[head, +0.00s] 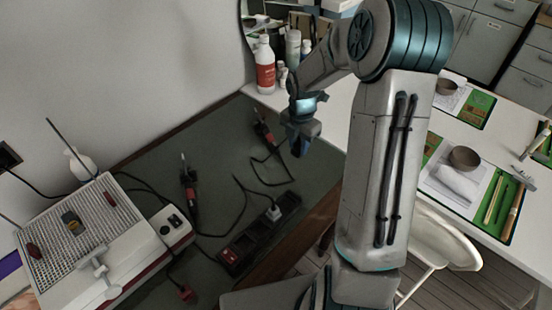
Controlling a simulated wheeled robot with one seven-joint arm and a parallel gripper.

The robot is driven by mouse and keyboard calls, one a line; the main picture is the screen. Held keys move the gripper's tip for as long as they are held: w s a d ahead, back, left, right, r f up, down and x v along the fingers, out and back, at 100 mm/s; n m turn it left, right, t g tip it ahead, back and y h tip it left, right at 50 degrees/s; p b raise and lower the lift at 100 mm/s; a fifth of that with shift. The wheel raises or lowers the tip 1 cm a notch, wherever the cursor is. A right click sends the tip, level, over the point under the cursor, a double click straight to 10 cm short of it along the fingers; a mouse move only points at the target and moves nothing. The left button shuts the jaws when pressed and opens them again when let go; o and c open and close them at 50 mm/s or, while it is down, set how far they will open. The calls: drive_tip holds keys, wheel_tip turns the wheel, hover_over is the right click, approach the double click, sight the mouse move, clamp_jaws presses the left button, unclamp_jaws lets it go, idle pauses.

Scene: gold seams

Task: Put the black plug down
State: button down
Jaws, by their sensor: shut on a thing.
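My gripper (299,146) hangs over the far right part of the dark green bench top (225,160), pointing down. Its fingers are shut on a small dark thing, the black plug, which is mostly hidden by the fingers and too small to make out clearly. A black power strip (245,243) with red parts lies along the bench's front right edge. A pale plug (273,213) sits at the strip with a black cable running from it. A dark red plug (186,293) lies near the front of the bench.
Two dark red-handled tools (190,190) (263,130) with black cables stand on the bench. A white device with a perforated top (80,235) fills the left. A red-labelled bottle (265,68) stands behind. A white table (400,185) with green mats is at right. Bare bench shows between the cables.

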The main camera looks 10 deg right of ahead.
drive_tip(key=w+a+f, duration=0.1)
drive_tip(key=a, duration=0.1)
drive_tip(key=w+a+f, duration=0.1)
drive_tip(key=a, duration=0.1)
drive_tip(key=w+a+f, duration=0.1)
drive_tip(key=a+f, duration=0.1)
drive_tip(key=shift+w+f, duration=0.1)
drive_tip(key=shift+w, duration=0.3)
wheel_tip(320, 180, down, 4)
drive_tip(key=shift+r+p, duration=0.15)
drive_tip(key=shift+p, duration=0.4)
drive_tip(key=shift+f, duration=0.2)
drive_tip(key=shift+f, duration=0.1)
drive_tip(key=shift+f+b, duration=0.5)
drive_tip(key=c, duration=1.1)
unclamp_jaws()
drive_tip(key=shift+o, duration=0.2)
